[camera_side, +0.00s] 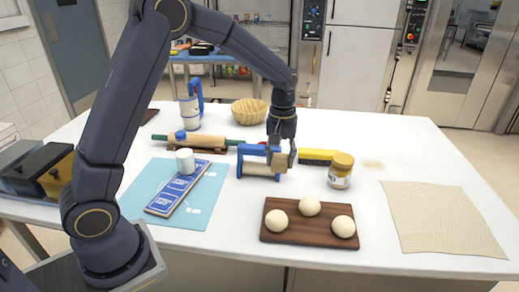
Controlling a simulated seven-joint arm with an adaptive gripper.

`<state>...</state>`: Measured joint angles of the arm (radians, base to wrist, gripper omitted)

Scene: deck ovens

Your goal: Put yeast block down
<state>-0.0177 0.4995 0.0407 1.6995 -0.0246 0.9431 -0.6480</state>
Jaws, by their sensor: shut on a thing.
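The yeast block appears to be the small beige block (281,162) at my gripper (282,153), near the middle of the white table. My gripper points down and is shut on this block. The block sits right in front of or beside a blue-framed tool (256,155) with a pale roller-like part; I cannot tell whether they touch. Whether the block's underside touches the table is hard to tell. The fingers partly hide the block's upper edge.
A yellow brush (317,156) and a yellow-lidded jar (340,171) stand right of my gripper. A wooden board (283,233) with three dough balls lies in front. A rolling pin (208,143) lies behind left, a blue mat (139,190) left. A beige cloth (440,218) lies right.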

